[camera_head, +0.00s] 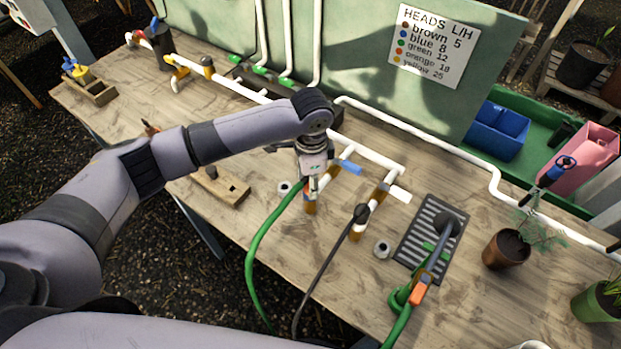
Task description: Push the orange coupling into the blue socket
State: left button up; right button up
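An orange coupling (420,292) sits on a green hose at the front right, by the grey grate. Blue parts show near the pipes: a blue lever-like piece (348,168) just right of my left gripper (313,188), and a small blue bit right under the gripper. I cannot tell which is the socket. My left gripper points down over a brown upright stub (310,206), beside the upper end of another green hose (262,243). Its fingers are small and overlap the hose end, so I cannot tell whether they hold it. My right gripper is not in view.
A slatted grey grate (420,232), a potted plant (505,250) and a small grey ring (382,248) stand to the right. White pipes run along the back panel. The table's left front is mostly clear.

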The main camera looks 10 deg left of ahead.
pick_arm(q)
jog(key=shift+o, duration=0.9)
jog(key=shift+r, duration=0.1)
